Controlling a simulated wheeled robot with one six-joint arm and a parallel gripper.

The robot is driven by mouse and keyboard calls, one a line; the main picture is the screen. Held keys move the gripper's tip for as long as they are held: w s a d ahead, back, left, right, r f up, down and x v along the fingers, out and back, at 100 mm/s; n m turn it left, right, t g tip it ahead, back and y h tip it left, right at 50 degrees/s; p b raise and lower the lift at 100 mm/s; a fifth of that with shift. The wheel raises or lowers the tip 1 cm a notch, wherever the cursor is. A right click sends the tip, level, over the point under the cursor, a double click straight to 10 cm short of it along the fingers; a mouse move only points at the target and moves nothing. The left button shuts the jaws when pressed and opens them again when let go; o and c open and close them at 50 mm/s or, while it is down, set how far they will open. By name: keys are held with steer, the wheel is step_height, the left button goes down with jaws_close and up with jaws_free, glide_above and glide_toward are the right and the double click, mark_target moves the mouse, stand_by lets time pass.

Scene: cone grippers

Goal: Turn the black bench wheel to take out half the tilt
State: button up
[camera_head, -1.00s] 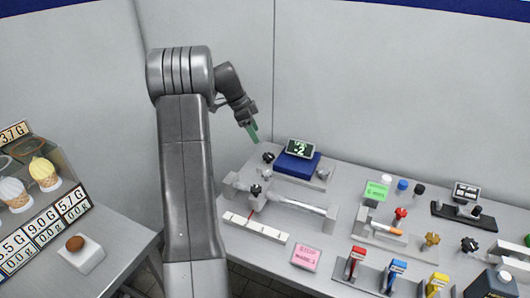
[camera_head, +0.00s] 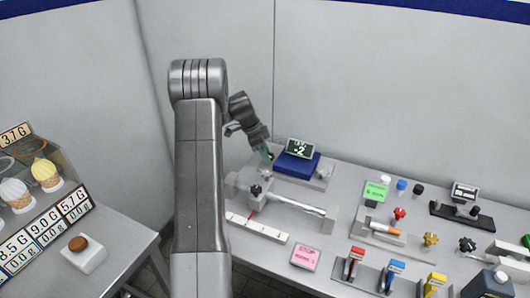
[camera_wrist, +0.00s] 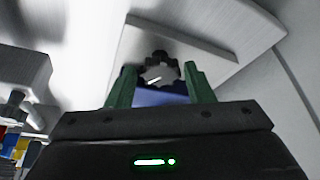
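The black lobed wheel (camera_wrist: 160,68) shows in the wrist view on a pale plate, between the fingertips in the picture. In the head view it is largely hidden by my gripper (camera_head: 267,155), at the left end of the blue block (camera_head: 295,166). A small display (camera_head: 300,148) behind the block shows a green "-2". In the wrist view my gripper (camera_wrist: 161,82) has its two green fingers apart, one on each side of the wheel. A gap shows beside each finger; I cannot tell how deep they reach around it.
A rod slide with a black knob (camera_head: 255,191) and a white scale strip (camera_head: 257,227) lie in front. Coloured knobs and levers, such as a red lever (camera_head: 354,262), crowd the right side. A wall stands close behind.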

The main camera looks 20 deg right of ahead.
steer(key=c, duration=0.6)
steer(key=shift+f+n+b, duration=0.2)
steer(key=shift+n+b, duration=0.2)
steer(key=shift+b, duration=0.4)
steer(key=shift+s+r+n+t, duration=0.1)
steer(key=shift+r+n+t, duration=0.1)
steer(key=shift+n+t, duration=0.15)
steer(key=o, duration=1)
steer(key=b+v, duration=0.1)
steer(key=v, duration=1.3)
